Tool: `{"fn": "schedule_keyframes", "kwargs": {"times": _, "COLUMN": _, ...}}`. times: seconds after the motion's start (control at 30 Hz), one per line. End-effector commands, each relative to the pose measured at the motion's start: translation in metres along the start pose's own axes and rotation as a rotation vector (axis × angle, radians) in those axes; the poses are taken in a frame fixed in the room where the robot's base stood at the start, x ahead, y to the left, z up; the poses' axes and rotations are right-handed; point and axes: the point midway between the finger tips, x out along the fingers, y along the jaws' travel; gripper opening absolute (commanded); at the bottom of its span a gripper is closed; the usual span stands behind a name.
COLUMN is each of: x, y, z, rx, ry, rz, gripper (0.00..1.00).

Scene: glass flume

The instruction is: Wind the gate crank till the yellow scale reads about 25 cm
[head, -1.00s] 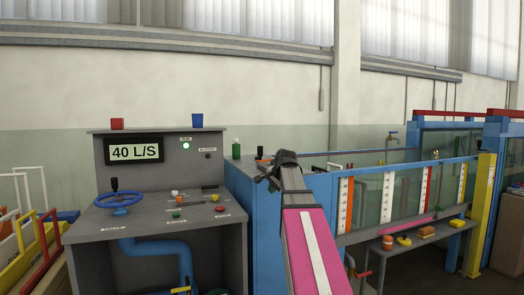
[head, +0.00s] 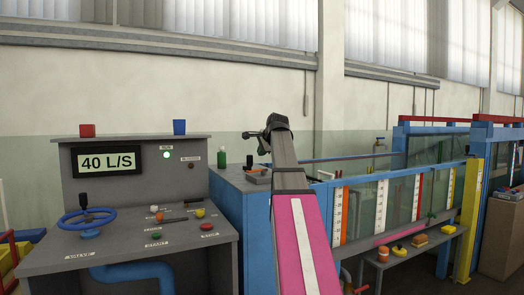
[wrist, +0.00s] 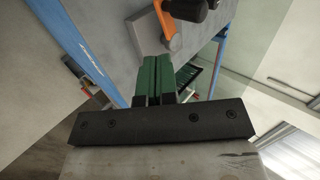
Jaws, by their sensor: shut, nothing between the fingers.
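In the wrist view my gripper (wrist: 152,88) has its two green fingers together, with nothing between them. An orange crank arm with a dark knob (wrist: 186,9) sits on a grey plate just beyond the fingertips, apart from them. In the head view a small black knob (head: 249,160) and orange part, apparently this crank, stand on the blue-sided flume end, below and left of my raised gripper (head: 251,134). Upright scales stand along the flume glass, including a white one (head: 382,200).
A grey console with a "40 L/S" display (head: 106,161), a blue handwheel (head: 87,219) and several coloured knobs stands at left. A green bottle (head: 221,156) is on the flume end. A low bench (head: 392,259) holds small items. A yellow post (head: 470,205) stands at right.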

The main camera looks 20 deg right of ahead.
Motion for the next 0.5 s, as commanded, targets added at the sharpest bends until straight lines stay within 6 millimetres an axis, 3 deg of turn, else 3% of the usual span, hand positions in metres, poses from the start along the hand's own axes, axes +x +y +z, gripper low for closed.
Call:
{"fn": "schedule_keyframes", "kwargs": {"times": 0.33, "x": 0.066, "y": 0.000, "z": -0.001, "rx": -0.001, "ry": 0.000, "rz": 0.003, "gripper": 0.00}}
{"fn": "schedule_keyframes", "kwargs": {"times": 0.5, "x": 0.083, "y": -0.019, "z": -0.001, "rx": -0.002, "ry": 0.000, "rz": 0.000, "gripper": 0.00}}
